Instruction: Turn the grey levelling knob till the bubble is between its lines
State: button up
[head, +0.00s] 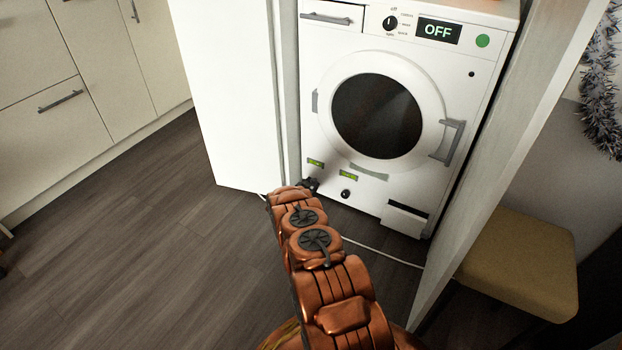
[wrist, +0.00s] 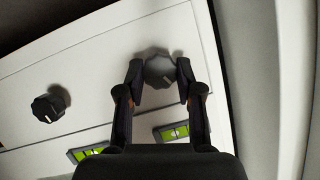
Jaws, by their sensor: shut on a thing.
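The grey levelling knob (wrist: 159,69) sits on the washer's lower front panel. My gripper (wrist: 160,78) is shut on it, with one finger on each side in the wrist view. In the head view my gripper (head: 311,184) hides the grey knob. A green bubble vial (wrist: 174,132) lies near the grey knob, between my fingers in the wrist view; it also shows in the head view (head: 315,163). It has a paler patch near its middle, but its bubble and lines are too small to read surely.
A second green vial (head: 348,176) and a black knob (head: 346,194) are beside my gripper; the black knob shows in the wrist view (wrist: 49,105). The washer (head: 315,122) reads OFF. A white door (head: 228,90) stands left, a panel and stool (head: 520,262) right. Floor is clear at left.

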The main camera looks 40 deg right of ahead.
jog(key=shift+s+d+r+m+t+p, duration=0.15)
jog(key=shift+m+t+p, duration=0.25)
jog(key=shift+m+p, duration=0.2)
jog(key=m+t+b, duration=0.1)
jog(key=m, duration=0.2)
jog(key=f+m+t+b, duration=0.1)
jog(key=m+t+b, duration=0.1)
jog(key=m, duration=0.1)
jog(key=m+t+h+b, duration=0.1)
jog(key=m+b, duration=0.1)
jog(key=shift+s+f+m+t, duration=0.15)
jog(key=shift+f+m+t, duration=0.15)
jog(key=shift+m, duration=0.1)
jog(key=m+h+b, duration=0.1)
jog(key=m+b, duration=0.1)
jog(key=b, duration=0.1)
jog(key=shift+m+t, duration=0.4)
jog(key=shift+r+m+h+b, duration=0.1)
jog(key=shift+m+h+b, duration=0.2)
jog(key=shift+m+b, duration=0.35)
jog(key=shift+m, duration=0.25)
jog(key=o, duration=1.2)
jog(key=shift+r, duration=0.1)
jog(key=shift+c, duration=0.2)
